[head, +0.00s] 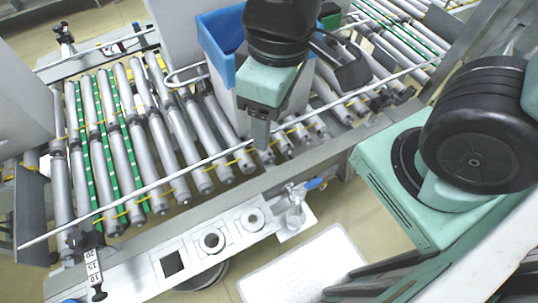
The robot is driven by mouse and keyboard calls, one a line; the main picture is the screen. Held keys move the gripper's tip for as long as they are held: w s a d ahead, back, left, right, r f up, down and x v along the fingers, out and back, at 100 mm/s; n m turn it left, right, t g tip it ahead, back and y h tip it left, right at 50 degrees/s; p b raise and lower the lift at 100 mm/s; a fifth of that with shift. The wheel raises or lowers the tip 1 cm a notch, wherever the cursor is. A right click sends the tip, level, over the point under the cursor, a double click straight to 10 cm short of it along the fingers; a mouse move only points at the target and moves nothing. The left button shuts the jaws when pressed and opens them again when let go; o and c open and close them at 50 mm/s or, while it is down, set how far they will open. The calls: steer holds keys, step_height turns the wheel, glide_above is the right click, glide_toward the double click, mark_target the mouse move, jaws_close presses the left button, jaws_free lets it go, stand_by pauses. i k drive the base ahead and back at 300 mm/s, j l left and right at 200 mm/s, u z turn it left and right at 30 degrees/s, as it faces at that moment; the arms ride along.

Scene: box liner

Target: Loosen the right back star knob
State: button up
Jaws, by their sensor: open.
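My gripper (263,148) hangs in front of the white box with its fingers pointing down, above the near guide rail. It holds nothing that I can see. Only one grey finger shows clearly, so the gap between the fingers is hard to see. The right back star knob cannot be clearly made out. A small dark fitting (364,29) shows at the back, right of my gripper, but I cannot tell whether it is that knob. My arm hides part of that area.
A box with a blue liner (221,38) stands on the roller conveyor (135,140), close behind my gripper. A long guide rail (140,196) runs along the near side. A dark clamp with a scale (95,270) is at front left, another clamp (64,38) at back left.

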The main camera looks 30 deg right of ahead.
mark_target(77, 238)
steer(key=u, duration=0.4)
steer(key=k+l+u, duration=0.1)
steer(key=u, duration=0.25)
steer(key=k+u, duration=0.1)
steer(key=u, duration=0.65)
steer(key=i+j+u, duration=0.15)
steer(key=j+u, duration=0.25)
steer(key=i+j+u, duration=0.15)
steer(key=u, duration=0.2)
